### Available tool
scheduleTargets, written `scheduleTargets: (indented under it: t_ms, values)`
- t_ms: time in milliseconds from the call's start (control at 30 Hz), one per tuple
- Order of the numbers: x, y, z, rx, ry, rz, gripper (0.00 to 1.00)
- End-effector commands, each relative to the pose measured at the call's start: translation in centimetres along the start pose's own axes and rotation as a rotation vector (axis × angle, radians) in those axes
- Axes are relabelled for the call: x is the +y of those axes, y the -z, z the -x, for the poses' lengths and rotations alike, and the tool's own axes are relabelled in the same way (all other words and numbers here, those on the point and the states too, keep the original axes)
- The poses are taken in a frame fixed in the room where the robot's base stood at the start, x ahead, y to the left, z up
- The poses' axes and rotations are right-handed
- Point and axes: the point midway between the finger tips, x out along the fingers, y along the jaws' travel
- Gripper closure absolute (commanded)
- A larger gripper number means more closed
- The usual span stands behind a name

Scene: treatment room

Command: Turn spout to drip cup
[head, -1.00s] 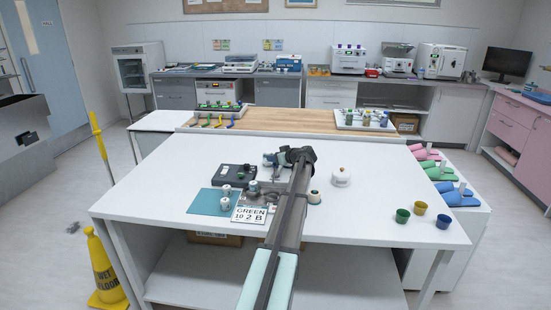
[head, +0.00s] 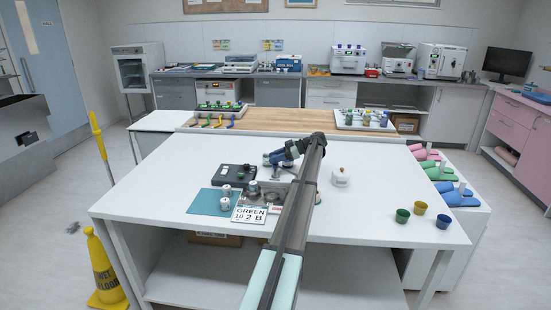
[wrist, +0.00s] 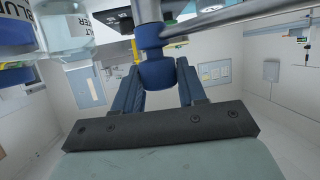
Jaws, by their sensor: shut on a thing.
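In the wrist view, the two blue fingers of my gripper (wrist: 163,85) are shut on a blue collar (wrist: 160,72) on a metal post. A metal spout tube (wrist: 225,20) runs from the post toward the upper right. In the head view, my gripper (head: 270,160) is at the metal apparatus (head: 274,188) in the middle of the white table, and my arm covers its right side. I cannot tell which thing is the drip cup; small white cups (head: 226,191) stand by the apparatus. A card (head: 249,214) reading "GREEN 10 2 B" stands in front.
A black box (head: 235,176) and a teal mat (head: 207,203) lie left of the apparatus. A white domed pot (head: 341,177) stands close right of my arm. Green (head: 402,215), yellow (head: 420,208) and blue (head: 443,221) cups stand at the front right. A bottle (wrist: 65,35) is at the wrist view's left.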

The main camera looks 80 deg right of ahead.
Motion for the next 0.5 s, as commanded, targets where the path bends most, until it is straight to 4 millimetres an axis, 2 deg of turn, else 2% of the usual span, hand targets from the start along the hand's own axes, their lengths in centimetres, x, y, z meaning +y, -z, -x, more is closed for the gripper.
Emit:
scheduleTargets:
  t_ms: [200,500]
  values:
    - [0.17,-0.17,0.02,-0.005,0.091,0.035,1.00]
    - [0.00,-0.18,-0.05,-0.005,0.138,0.054,1.00]
